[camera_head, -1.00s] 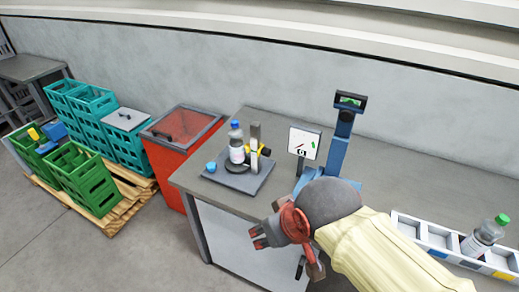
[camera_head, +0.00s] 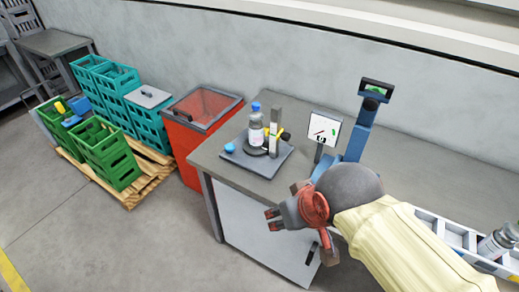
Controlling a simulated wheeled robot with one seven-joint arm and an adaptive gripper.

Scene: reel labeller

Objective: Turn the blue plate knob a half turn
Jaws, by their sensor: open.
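The blue plate knob (camera_head: 230,148) is a small round blue knob near the left corner of the dark square plate (camera_head: 278,168) on the bench. A clear bottle with a blue cap (camera_head: 256,130) stands upright on the plate, beside a grey post (camera_head: 275,132) with a yellow part. My gripper (camera_head: 270,220) is open and empty, below and to the right of the knob, in front of the bench and apart from the plate. My arm covers part of the bench's right side.
The grey bench (camera_head: 213,155) carries a blue stand with a display (camera_head: 357,140), a white sign (camera_head: 324,127) and a divided tray (camera_head: 455,237) with a bottle. A red bin (camera_head: 187,155) stands left of the bench. Green crates (camera_head: 105,152) sit on a pallet; the floor before them is clear.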

